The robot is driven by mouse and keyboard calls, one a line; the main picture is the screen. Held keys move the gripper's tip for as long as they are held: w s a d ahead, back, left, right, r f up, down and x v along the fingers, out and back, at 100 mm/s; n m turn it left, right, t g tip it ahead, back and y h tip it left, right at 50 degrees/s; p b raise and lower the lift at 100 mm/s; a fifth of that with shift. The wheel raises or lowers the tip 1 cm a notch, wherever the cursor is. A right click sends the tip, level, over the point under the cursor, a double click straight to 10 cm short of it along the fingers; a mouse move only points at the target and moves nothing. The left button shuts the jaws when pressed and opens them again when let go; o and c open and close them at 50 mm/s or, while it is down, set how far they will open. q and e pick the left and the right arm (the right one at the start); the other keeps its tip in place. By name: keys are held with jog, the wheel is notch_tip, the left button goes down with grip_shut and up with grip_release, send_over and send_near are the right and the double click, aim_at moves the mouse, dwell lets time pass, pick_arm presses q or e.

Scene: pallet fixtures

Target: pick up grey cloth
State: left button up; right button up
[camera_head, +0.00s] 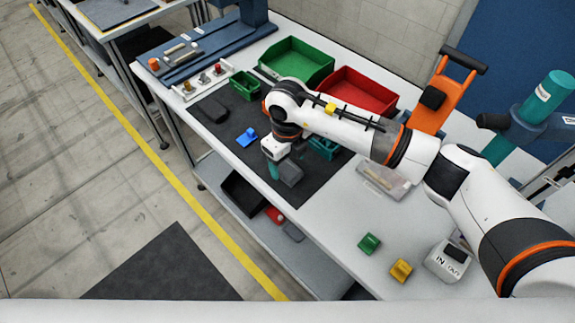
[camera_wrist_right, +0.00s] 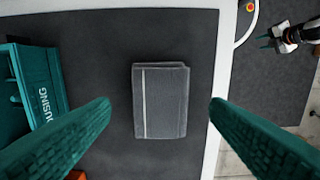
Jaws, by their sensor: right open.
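The grey cloth (camera_head: 291,174) is a folded dark-grey rectangle lying flat on the black mat near the table's front edge. In the right wrist view the cloth (camera_wrist_right: 160,100) shows whole, with a pale stripe down its left part. My right gripper (camera_head: 273,170) is just above and beside it in the head view. In the right wrist view its two teal fingers (camera_wrist_right: 160,104) stand wide apart, one on each side of the cloth, with nothing between them. My left gripper (camera_wrist_right: 272,40) shows small at the upper right of the wrist view; its opening is unclear.
A teal housing bin (camera_wrist_right: 38,85) stands left of the cloth in the wrist view. The black mat (camera_head: 222,130) also holds a blue part (camera_head: 247,138). Green (camera_head: 300,62) and red (camera_head: 357,92) trays stand at the back. Green (camera_head: 369,243) and yellow (camera_head: 401,270) blocks lie at the right.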

aim_at(287, 168)
pick_arm(q)
jog(key=shift+r, duration=0.4)
pick_arm(e)
jog(key=shift+f, duration=1.1)
jog(key=c, duration=1.1)
